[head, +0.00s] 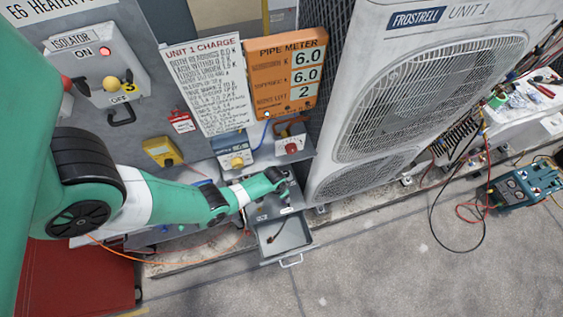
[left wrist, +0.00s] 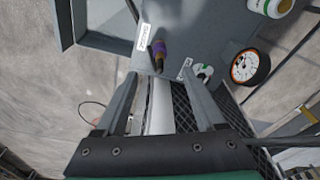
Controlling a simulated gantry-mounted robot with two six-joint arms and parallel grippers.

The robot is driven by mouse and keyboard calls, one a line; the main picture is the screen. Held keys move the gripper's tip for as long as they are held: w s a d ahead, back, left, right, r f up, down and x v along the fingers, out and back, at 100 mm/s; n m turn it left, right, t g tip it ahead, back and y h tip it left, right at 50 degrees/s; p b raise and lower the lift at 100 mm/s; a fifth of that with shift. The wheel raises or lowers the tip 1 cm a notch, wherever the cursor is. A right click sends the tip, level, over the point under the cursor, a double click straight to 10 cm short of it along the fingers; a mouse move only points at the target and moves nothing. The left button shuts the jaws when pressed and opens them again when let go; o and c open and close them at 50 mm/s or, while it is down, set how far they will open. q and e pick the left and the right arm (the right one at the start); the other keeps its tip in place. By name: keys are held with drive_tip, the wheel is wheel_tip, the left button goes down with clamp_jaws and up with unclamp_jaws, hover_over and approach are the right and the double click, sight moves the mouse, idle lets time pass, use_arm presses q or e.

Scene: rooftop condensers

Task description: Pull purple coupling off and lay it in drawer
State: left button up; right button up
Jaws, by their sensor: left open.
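In the left wrist view the purple coupling (left wrist: 159,48) is a small purple piece with a dark end, on a grey panel beside a white label. My left gripper (left wrist: 158,76) is open, with its two fingers pointing at the panel and the coupling just beyond the gap between the tips. Nothing is between the fingers. In the head view my left gripper (head: 279,176) reaches the panel above the drawer, and I cannot make out the coupling there. The drawer (head: 298,237) is pulled open below, with a small dark item inside. My right gripper is not in view.
A round gauge (left wrist: 249,66) sits right of the coupling in the wrist view. The large condenser (head: 420,90) stands close to the right of the panel. A teal gauge set (head: 520,187) and hoses lie farther right. The floor before the drawer is clear.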

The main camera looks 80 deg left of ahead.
use_arm(q)
drive_tip(key=f+b, duration=0.3)
drive_tip(key=w+f+b, duration=0.1)
drive_tip(key=f+b, duration=0.2)
drive_tip(key=f, duration=0.1)
drive_tip(key=f+b, duration=0.2)
drive_tip(key=f, duration=0.1)
drive_tip(key=shift+w+a+f+b, duration=0.15)
drive_tip(key=shift+w+a+b, duration=0.1)
drive_tip(key=shift+a+b, duration=0.15)
clamp_jaws()
